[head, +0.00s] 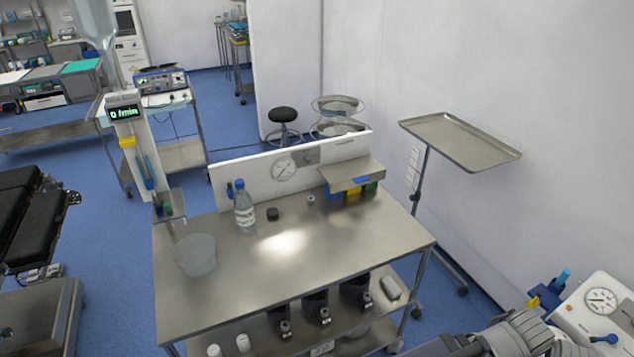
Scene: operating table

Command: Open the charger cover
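A box-like unit with a flat metal top (352,172) stands at the back right of the steel table (225,292). Blue, yellow and green parts show under its front edge. It looks like the charger with its cover lying flat, but I cannot tell for sure. Its inside is hidden.
A clear bottle with a blue cap (244,207), a small black item (273,214) and a translucent bowl (195,255) stand on the table. A white panel (240,180) edges its back. A tray stand (460,140) is at right. The table's middle is clear.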

